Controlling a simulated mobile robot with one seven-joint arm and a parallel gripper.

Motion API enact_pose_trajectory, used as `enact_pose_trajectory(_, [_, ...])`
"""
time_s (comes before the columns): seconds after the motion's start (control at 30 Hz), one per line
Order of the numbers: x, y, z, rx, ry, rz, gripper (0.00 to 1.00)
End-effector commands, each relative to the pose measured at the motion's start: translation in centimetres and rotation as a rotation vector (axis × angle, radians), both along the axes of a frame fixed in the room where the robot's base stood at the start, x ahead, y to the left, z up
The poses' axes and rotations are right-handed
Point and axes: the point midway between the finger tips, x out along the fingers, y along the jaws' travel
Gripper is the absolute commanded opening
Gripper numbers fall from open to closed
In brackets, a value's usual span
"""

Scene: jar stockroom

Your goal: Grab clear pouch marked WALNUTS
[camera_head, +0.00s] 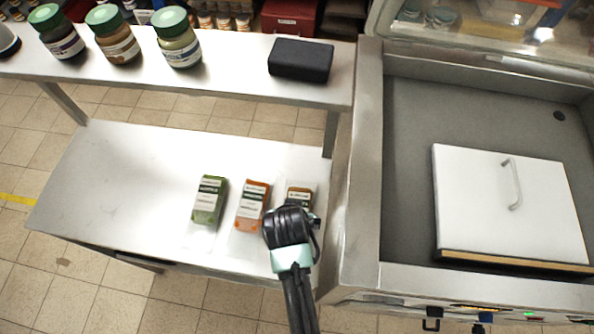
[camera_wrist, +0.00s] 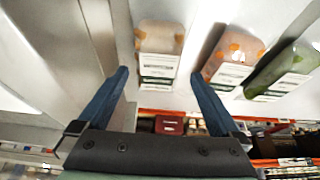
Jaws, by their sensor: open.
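Three labelled pouches lie in a row on the lower steel table: a green one (camera_head: 209,200), an orange one (camera_head: 252,204) and a brown one (camera_head: 299,193). Their lettering is too small to read, so I cannot tell which says WALNUTS. My gripper (camera_head: 291,212) is over the near end of the brown pouch and hides part of it. In the wrist view my open gripper (camera_wrist: 158,74) has its blue fingers apart, with the pale brown pouch (camera_wrist: 160,40) ahead between them. The orange pouch (camera_wrist: 228,50) and green pouch (camera_wrist: 288,65) lie to the right.
The left part of the lower table (camera_head: 130,180) is clear. A raised shelf (camera_head: 225,82) behind holds three green-lidded jars (camera_head: 178,40) and a black case (camera_head: 300,60). A steel-walled bin (camera_head: 410,130) with a white lid (camera_head: 490,210) stands close on the right.

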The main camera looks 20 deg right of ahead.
Motion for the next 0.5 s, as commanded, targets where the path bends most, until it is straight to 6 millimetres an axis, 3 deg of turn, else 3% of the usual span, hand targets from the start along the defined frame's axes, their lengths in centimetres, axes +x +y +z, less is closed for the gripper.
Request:
enact_pose_trajectory(0.23, [0.5,-0.4,-1.0,0.0,0.001,0.0,1.0])
enact_pose_trajectory(0.5, [1.6,-1.3,-3.8,0.0,0.001,0.0,1.0])
